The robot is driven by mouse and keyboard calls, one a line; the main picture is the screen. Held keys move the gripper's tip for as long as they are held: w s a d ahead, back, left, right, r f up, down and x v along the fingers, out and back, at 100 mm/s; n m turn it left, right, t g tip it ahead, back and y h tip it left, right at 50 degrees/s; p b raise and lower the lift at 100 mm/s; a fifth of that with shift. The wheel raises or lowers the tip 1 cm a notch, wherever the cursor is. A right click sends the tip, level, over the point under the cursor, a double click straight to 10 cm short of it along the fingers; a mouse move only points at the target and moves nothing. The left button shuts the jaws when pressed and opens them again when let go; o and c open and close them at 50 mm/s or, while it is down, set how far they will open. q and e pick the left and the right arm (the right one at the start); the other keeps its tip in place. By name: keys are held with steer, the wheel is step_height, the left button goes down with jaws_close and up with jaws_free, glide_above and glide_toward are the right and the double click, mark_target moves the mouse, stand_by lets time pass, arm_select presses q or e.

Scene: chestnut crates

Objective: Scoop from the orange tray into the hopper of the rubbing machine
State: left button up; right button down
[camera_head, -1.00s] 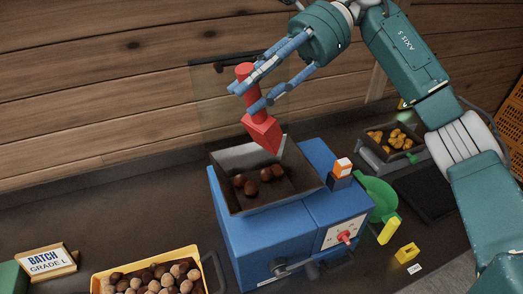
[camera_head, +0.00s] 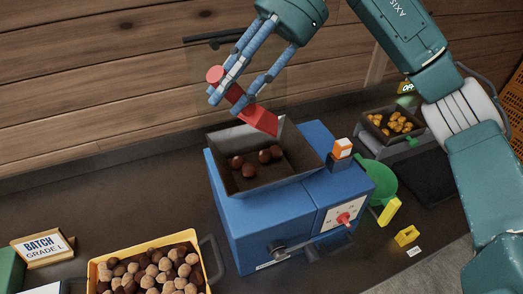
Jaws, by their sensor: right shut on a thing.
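My right gripper (camera_head: 243,88) is shut on the handle of a red scoop (camera_head: 262,120). It holds the scoop tilted above the hopper, with the scoop's mouth over the hopper's back edge. The dark hopper (camera_head: 291,178) sits on top of the blue rubbing machine (camera_head: 245,225). Several brown chestnuts (camera_head: 257,162) lie in the hopper. The orange tray (camera_head: 95,278) stands at the bottom left, full of brown and pale chestnuts, and is cut off by the frame. Whether the scoop holds anything is hidden. My left gripper is not in view.
A sign reading BATCH GRADE L (camera_head: 42,248) stands at the left. A tray of yellowish pieces (camera_head: 391,123) stands at the back right. A green round part (camera_head: 380,190) and a yellow block (camera_head: 407,236) are right of the machine.

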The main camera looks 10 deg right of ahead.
steer(key=s+a+f+n+t+h+b, duration=0.1)
steer(key=s+a+f+t+h+b, duration=0.4)
steer(key=f, duration=0.5)
steer(key=a+h, duration=0.2)
steer(key=shift+f+h, duration=0.3)
steer(key=shift+h, duration=0.1)
steer(key=shift+r, duration=0.1)
step_height(320, 180, up, 6)
steer(key=p, duration=0.4)
stand_by(0.4)
stand_by(0.5)
